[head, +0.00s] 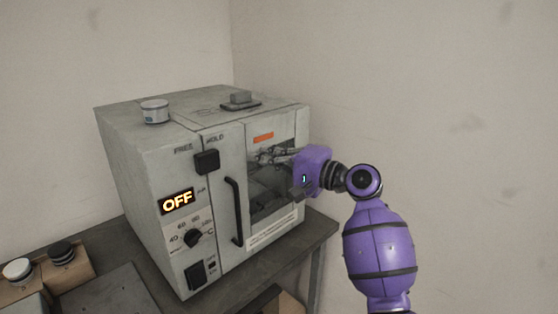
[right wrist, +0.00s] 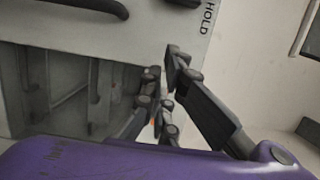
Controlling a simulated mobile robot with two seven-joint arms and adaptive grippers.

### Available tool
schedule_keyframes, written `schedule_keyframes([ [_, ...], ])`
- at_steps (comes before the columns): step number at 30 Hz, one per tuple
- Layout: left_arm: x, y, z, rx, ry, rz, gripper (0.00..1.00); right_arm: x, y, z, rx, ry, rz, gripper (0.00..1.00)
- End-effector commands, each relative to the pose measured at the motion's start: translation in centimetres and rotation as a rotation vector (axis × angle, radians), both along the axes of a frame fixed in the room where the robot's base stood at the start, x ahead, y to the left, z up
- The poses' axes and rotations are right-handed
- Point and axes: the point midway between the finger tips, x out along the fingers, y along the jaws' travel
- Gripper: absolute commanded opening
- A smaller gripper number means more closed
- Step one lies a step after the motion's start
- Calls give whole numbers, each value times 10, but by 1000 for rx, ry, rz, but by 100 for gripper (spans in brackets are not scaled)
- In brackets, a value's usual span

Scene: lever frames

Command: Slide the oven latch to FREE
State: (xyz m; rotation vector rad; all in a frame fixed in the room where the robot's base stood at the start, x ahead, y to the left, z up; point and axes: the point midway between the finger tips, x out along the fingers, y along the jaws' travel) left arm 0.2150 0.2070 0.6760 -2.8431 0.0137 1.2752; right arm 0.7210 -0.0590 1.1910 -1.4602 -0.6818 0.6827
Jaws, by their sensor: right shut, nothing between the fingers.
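The oven (head: 170,235) is a grey box whose front carries a dark square latch knob (head: 207,162). The knob sits at the HOLD end of the printed labels, with FREE to its left. In the right wrist view the latch (right wrist: 185,3) is cut by the top edge, beside the HOLD label. My right gripper (head: 261,157) is in front of the oven window, to the right of the latch and apart from it. In the right wrist view my right gripper (right wrist: 160,67) is shut and empty. My left gripper is not in view.
A dark vertical door handle (head: 234,211) stands out below and right of the latch. An OFF display (head: 177,201), a dial (head: 193,238) and a switch (head: 196,274) are lower left. A round knob (head: 155,110) is on top. The table (head: 110,290) extends left.

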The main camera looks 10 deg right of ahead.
Motion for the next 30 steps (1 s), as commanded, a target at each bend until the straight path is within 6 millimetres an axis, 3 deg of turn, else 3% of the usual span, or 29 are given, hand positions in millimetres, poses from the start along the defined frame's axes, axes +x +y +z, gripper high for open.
schedule_keyframes([
  [4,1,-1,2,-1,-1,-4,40,20,25,2,2,-1,3,0],
  [12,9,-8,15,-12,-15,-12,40,-2,51,3,0,-3,1,0],
  [30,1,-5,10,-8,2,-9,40,-5,55,0,-1,-1,-1,0],
])
